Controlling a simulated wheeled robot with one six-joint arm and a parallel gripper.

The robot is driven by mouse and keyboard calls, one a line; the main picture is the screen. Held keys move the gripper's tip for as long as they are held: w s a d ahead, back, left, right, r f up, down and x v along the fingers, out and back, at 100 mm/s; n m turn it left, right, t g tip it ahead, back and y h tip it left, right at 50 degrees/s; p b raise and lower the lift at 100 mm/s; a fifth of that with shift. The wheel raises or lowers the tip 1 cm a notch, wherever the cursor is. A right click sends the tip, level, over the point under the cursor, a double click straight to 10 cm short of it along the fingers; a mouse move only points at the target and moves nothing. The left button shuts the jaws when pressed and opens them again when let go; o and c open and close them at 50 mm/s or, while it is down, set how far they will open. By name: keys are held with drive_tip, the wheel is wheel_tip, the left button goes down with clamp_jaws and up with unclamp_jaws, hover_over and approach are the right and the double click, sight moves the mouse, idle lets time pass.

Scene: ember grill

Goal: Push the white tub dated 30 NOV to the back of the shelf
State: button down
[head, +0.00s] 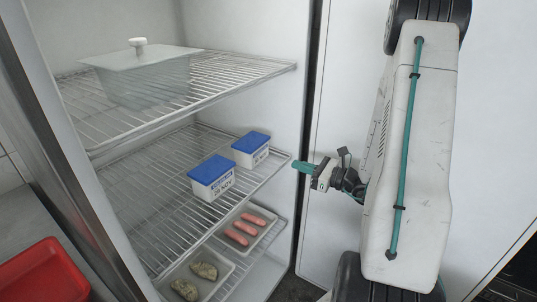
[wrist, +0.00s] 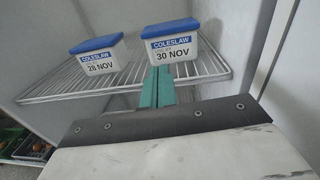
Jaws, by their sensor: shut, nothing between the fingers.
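The white tub dated 30 NOV (wrist: 172,48) has a blue lid and a coleslaw label. It stands on the wire shelf (wrist: 125,90), near its front edge. In the head view it is the right-hand tub (head: 251,157). A similar tub dated 28 NOV (wrist: 99,62) stands to its left; in the head view it (head: 214,188) is the nearer one. My gripper (head: 302,167) is at the right, outside the shelf edge. Its teal fingers (wrist: 158,86) are shut and empty, pointing toward the 30 NOV tub, with a gap between.
A lidded clear container (head: 145,80) stands on the upper wire shelf (head: 235,72). Below are a tray of sausages (head: 240,230) and another tray (head: 200,275) of food. A red tray (head: 40,285) lies on the counter at left. The fridge side wall is close right of the 30 NOV tub.

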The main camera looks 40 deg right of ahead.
drive_tip(key=d+m+h, duration=0.1)
approach(261, 151)
drive_tip(key=shift+t, duration=0.3)
drive_tip(key=x, duration=0.6)
drive_tip(key=shift+w+a+f, duration=0.15)
drive_tip(key=shift+w+a, duration=0.1)
drive_tip(key=shift+w, duration=0.1)
